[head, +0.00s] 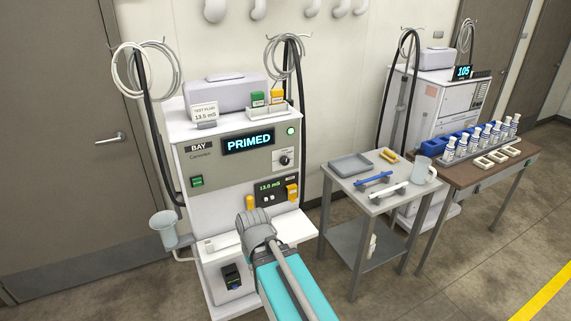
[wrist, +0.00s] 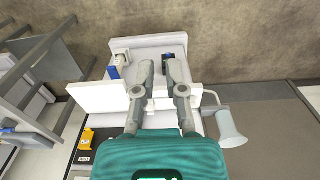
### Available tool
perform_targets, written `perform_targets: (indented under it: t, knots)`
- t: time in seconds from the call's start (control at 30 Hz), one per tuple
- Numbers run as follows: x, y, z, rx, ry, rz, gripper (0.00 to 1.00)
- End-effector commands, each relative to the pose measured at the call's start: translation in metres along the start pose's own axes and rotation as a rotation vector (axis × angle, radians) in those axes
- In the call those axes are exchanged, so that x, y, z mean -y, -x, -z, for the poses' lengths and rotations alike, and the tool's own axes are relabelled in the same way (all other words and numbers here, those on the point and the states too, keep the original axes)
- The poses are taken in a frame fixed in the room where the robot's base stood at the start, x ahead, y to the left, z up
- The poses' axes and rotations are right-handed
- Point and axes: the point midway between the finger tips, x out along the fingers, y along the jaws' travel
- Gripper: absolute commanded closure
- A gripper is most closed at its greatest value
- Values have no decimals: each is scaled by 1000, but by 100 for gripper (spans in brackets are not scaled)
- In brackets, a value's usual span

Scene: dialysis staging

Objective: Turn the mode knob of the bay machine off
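The bay machine (head: 203,165) stands at centre left in the head view, with a "BAY" label and a lit display (head: 248,142) reading "PRIMED". Its mode knob (head: 286,160) is a small dark round knob on a pale plate, right of and below the display. The knob's exact setting is too small to read. In the wrist view my gripper (wrist: 161,70) is open, its two grey fingers apart with nothing between them. It is over the machine's lower front, below the knob and apart from it. The knob is not seen in the wrist view.
A grey cart (head: 348,178) with a tray, blue and white handled items and a jug (head: 422,170) stands right of the machine. A second machine (head: 440,108) and a wooden table (head: 515,165) with bottles are farther right. A cup (head: 164,230) projects at the machine's left.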

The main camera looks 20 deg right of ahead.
Motion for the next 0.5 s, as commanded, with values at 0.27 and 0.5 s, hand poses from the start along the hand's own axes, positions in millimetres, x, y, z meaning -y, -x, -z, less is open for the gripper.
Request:
perform_targets:
  t: [0.27, 0.5]
  knots:
    - [1, -12, 34, -87, -177, 141, 24]
    - [-4, -16, 101, -224, -559, 448, 11]
